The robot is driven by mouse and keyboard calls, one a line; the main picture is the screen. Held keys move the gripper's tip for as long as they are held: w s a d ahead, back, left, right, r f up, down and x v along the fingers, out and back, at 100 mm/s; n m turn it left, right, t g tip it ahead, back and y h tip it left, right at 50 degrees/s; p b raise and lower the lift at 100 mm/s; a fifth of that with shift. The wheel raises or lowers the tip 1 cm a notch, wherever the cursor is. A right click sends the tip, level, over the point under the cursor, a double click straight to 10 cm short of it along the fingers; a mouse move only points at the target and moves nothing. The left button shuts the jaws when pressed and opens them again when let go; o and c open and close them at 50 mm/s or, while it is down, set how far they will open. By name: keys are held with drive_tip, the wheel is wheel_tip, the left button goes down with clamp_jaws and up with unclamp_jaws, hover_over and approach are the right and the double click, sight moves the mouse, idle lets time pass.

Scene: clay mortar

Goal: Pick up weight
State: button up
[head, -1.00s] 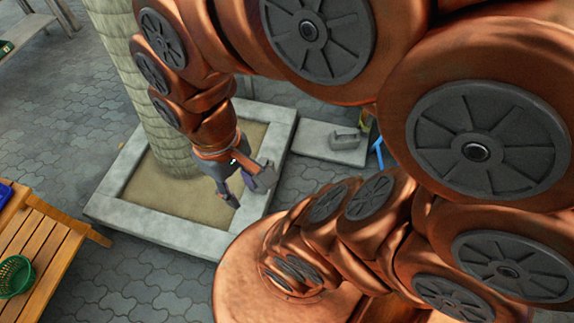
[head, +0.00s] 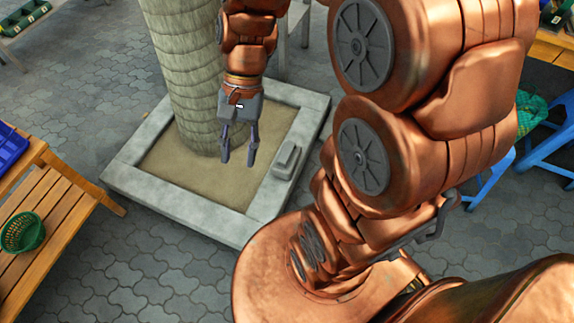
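A small grey block with a raised top, which looks like the weight (head: 287,159), lies on the right rim of the square stone planter (head: 262,206). My gripper (head: 238,158) points down over the planter's sand, to the left of the grey block. Its two fingers are apart with nothing between them. The gripper and the block are apart in the picture; the height between them is hard to judge.
A palm trunk (head: 194,85) rises from the planter close behind my gripper. A wooden bench (head: 55,215) with a green basket (head: 22,232) and blue crate (head: 10,148) stands left. Blue stools (head: 550,150) stand right. Paved floor in front is clear.

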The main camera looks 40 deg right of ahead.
drive_tip(key=w+d+f+m+t+y+b, duration=0.3)
drive_tip(key=w+d+f+m+y+b, duration=0.25)
drive_tip(key=w+f+m+b, duration=0.7)
drive_tip(key=w+d+f+m+t+y+b, duration=0.2)
drive_tip(key=w+d+f+m+y+b, duration=0.35)
drive_tip(key=w+f, duration=0.8)
drive_tip(key=m+t+h+b, duration=0.4)
drive_tip(key=m+t+b, duration=1)
drive_tip(key=m, duration=0.6)
approach(287, 152)
drive_tip(key=shift+w+a+r+g, duration=0.6)
drive_tip(key=shift+w+a, duration=0.6)
drive_tip(key=shift+w, duration=0.85)
drive_tip(key=shift+w+a+f+b, duration=0.25)
drive_tip(key=shift+w+a+b, duration=0.15)
drive_tip(key=shift+b, duration=0.45)
drive_tip(key=b+x, duration=0.1)
drive_tip(key=x, duration=0.2)
drive_tip(key=shift+f+b, duration=0.1)
drive_tip(key=shift+b, duration=0.25)
drive_tip(key=shift+w+a, duration=0.4)
drive_tip(key=shift+w, duration=0.1)
